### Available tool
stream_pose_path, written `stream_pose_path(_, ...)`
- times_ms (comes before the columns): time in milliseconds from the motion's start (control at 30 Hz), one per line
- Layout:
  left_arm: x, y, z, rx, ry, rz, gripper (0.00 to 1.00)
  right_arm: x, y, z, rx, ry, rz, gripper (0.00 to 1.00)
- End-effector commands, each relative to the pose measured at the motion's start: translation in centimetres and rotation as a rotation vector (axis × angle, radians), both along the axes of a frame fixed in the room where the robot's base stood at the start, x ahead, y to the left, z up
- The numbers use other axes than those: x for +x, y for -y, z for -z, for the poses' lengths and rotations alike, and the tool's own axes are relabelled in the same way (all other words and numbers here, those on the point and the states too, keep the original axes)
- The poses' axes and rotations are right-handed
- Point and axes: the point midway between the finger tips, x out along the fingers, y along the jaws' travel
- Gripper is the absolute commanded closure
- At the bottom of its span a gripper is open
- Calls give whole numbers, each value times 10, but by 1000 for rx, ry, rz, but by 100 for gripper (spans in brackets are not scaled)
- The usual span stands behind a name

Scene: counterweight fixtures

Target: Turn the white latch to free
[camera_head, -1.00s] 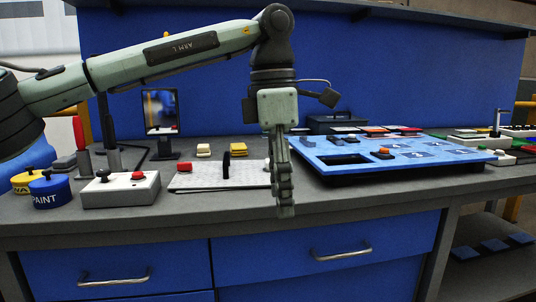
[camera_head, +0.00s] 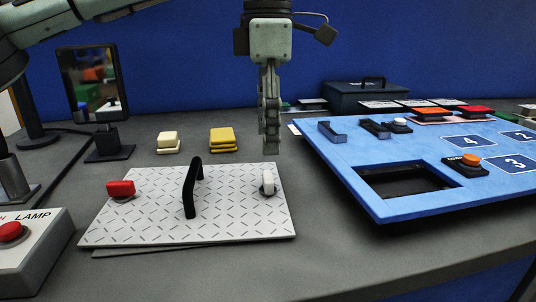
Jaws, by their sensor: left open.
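The white latch (camera_head: 268,182) is a small upright knob near the right edge of a light grey patterned plate (camera_head: 150,221) lying on the counter. A red latch (camera_head: 121,189) sits at the plate's left side, and a black handle (camera_head: 191,188) arches up from its middle. My left gripper (camera_head: 271,150) points down just above and behind the white latch, apart from it and holding nothing. It is seen edge-on, so the gap between its fingers is hidden. My right gripper is not in view.
A blue raised panel (camera_head: 345,165) with a square opening and numbered fields stands close on the right. Yellow blocks (camera_head: 223,138) and cream blocks (camera_head: 168,140) lie behind the plate. A grey lamp box (camera_head: 40,255) is at front left. The counter before the plate is clear.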

Motion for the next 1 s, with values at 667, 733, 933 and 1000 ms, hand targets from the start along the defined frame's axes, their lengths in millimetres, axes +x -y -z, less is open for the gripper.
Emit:
stream_pose_path(667, 0, 0, 77, -1, 0, -2, 41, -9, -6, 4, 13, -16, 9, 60)
stream_pose_path(733, 0, 0, 78, -1, 0, -2, 41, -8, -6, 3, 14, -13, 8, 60)
stream_pose_path(933, 0, 0, 78, -1, 0, -1, 45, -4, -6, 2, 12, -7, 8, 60)
stream_pose_path(1000, 0, 0, 78, -1, 0, -1, 54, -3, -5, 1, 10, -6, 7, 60)
